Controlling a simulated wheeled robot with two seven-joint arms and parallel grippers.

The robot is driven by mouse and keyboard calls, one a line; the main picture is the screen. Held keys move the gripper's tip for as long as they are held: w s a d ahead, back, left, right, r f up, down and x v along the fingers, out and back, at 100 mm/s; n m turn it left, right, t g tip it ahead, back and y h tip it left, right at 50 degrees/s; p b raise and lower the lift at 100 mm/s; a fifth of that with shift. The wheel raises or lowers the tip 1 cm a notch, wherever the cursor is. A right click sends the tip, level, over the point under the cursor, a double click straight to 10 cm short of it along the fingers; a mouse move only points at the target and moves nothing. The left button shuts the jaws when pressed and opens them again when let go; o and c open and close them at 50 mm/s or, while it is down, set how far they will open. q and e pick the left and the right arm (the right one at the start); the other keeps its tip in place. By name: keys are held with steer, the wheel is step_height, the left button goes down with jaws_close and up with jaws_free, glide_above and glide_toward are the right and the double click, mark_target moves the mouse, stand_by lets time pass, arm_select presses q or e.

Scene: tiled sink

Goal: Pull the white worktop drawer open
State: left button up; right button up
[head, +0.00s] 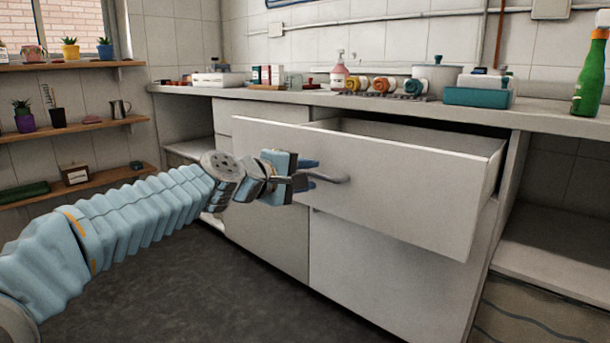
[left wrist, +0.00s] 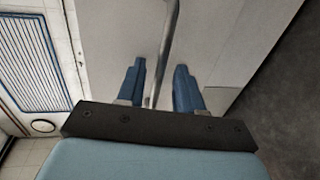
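The white worktop drawer (head: 410,185) is pulled out from the cabinet under the worktop, and its open top shows in the head view. Its front also fills much of the left wrist view (left wrist: 115,45). The grey bar handle (head: 337,180) sticks out from the drawer front. My left gripper (head: 311,175) is at the handle. In the left wrist view its two blue fingers (left wrist: 159,83) stand apart, with the handle bar (left wrist: 168,45) passing between them. Gaps show on both sides of the bar, so the fingers look open around it. My right gripper is in neither view.
The worktop (head: 540,118) above carries bottles, jars, a pot (head: 437,76) and a teal box (head: 478,95). A green bottle (head: 590,75) stands at the right. Wall shelves (head: 85,130) are at the left. The dark floor (head: 240,290) before the cabinet is clear.

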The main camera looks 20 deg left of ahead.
arm_select(q)
steer(key=v, duration=1.3)
steer(key=shift+s, duration=0.4)
steer(key=shift+w+a, duration=0.1)
steer(key=shift+a, duration=0.05)
